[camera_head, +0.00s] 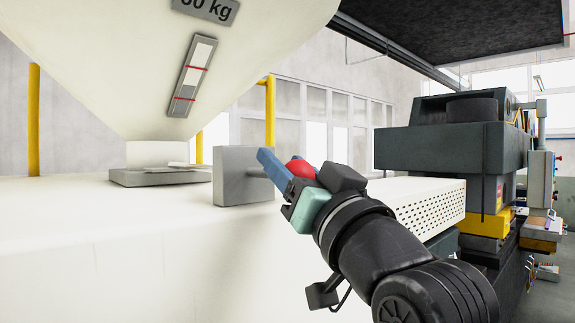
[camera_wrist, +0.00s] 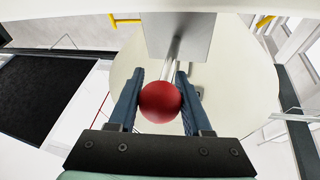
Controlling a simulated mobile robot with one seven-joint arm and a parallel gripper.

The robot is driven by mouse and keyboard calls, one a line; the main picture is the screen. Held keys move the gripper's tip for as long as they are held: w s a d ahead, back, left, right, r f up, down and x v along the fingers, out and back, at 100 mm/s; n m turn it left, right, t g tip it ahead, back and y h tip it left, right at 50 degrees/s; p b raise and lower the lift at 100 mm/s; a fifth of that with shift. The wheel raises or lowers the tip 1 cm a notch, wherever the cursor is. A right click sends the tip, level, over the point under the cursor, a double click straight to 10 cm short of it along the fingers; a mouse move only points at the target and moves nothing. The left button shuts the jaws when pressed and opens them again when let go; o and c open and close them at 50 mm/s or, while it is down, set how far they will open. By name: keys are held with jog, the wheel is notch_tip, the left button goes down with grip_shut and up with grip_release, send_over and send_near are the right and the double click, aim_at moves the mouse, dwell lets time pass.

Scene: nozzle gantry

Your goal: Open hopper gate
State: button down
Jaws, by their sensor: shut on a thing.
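The hopper (camera_head: 150,60) is a large cream cone at the upper left of the head view. Its neck stands on a grey base plate (camera_head: 160,178). Beside it a grey upright plate (camera_head: 232,178) carries a thin metal rod that ends in a red ball knob (camera_head: 301,168). In the wrist view the red knob (camera_wrist: 160,102) sits between my two blue fingers, with the rod (camera_wrist: 172,66) running to the grey plate (camera_wrist: 180,35). My gripper (camera_head: 285,168) is shut on the red knob. The slide under the hopper neck is mostly hidden.
A white surface (camera_head: 120,240) lies under the hopper. Yellow posts (camera_head: 34,120) stand around it. To the right is a perforated white guard (camera_head: 430,205) and a dark grey machine (camera_head: 440,148). The space around my forearm in front looks free.

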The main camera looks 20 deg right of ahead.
jog(key=s+d+b, duration=0.2)
jog(key=s, duration=0.5)
jog(key=shift+s+d, duration=0.2)
jog(key=shift+d, duration=0.2)
jog(key=shift+c, duration=1.8)
grip_release()
jog(key=shift+f, duration=0.1)
